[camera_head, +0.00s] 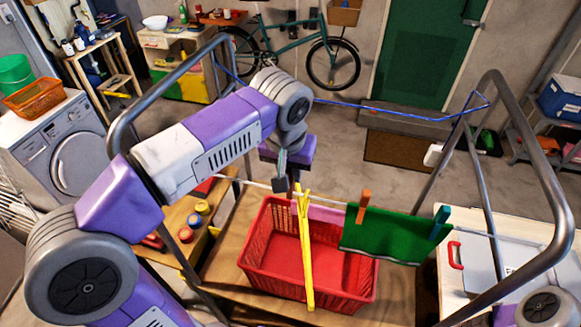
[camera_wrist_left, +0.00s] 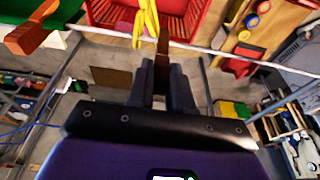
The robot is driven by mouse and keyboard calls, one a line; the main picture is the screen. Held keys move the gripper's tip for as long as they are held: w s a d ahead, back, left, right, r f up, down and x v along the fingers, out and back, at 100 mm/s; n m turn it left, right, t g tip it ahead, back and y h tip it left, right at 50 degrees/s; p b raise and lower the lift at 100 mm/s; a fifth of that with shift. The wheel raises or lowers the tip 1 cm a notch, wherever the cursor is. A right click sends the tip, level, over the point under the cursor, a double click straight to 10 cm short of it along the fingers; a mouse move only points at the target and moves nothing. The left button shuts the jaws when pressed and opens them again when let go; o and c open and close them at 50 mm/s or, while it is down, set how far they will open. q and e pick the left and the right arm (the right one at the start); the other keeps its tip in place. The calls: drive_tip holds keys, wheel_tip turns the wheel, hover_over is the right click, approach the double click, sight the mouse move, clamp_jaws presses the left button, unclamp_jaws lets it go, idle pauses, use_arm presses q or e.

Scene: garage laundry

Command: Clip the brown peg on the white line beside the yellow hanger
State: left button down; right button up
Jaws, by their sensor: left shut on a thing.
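The white line (camera_head: 258,184) runs across the metal rack and crosses the left wrist view (camera_wrist_left: 235,56). The yellow hanger (camera_head: 305,250) hangs on it; it also shows in the left wrist view (camera_wrist_left: 147,20). My left gripper (camera_head: 280,182) is at the line, just left of the hanger. In the left wrist view its fingers (camera_wrist_left: 162,70) are shut on the brown peg (camera_wrist_left: 163,45), which overlaps the line beside the hanger. I cannot tell whether the peg grips the line. The peg is not clear in the head view. My right gripper is out of view.
A green cloth (camera_head: 385,238) hangs on the line with an orange peg (camera_head: 363,206) and a blue-green peg (camera_head: 440,222). A red basket (camera_head: 262,262) stands below on a wooden table. The metal rack's bars (camera_head: 540,150) rise on both sides.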

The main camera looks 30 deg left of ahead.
sight(291, 181)
use_arm(q)
drive_tip(key=shift+f+b, duration=1.05)
drive_tip(key=shift+f, duration=0.55)
drive_tip(key=c, duration=0.9)
unclamp_jaws()
drive_tip(key=shift+r, duration=0.2)
drive_tip(key=shift+c, duration=0.2)
drive_tip(key=shift+r, duration=0.1)
drive_tip(key=p+v, duration=0.1)
drive_tip(key=v, duration=0.6)
drive_tip(key=shift+r+p, duration=0.15)
drive_tip(key=shift+p, duration=0.15)
drive_tip(key=shift+s, duration=0.1)
